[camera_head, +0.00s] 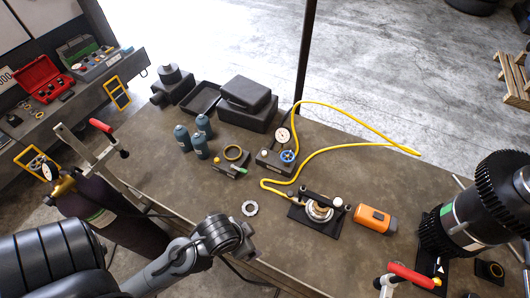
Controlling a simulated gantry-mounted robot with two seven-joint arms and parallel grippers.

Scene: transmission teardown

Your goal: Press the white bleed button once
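A small dark block (273,163) sits near the middle of the bench, with a round white-faced gauge (282,135) and a blue knob (288,156) on it. A small pale spot (264,156) shows on the block's left part; it is too small to tell whether it is the white bleed button. My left arm comes in from the lower left. Its end (238,247) is over the front edge of the bench, well short of the block. Its fingers cannot be made out. My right gripper is not in view.
A yellow hose (355,146) loops across the bench by the block. Teal bottles (199,147), a black case (247,100), a metal ring (250,208), a black-based fixture (318,211) and an orange device (373,219) stand around. A large black geared assembly (470,221) is at right.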

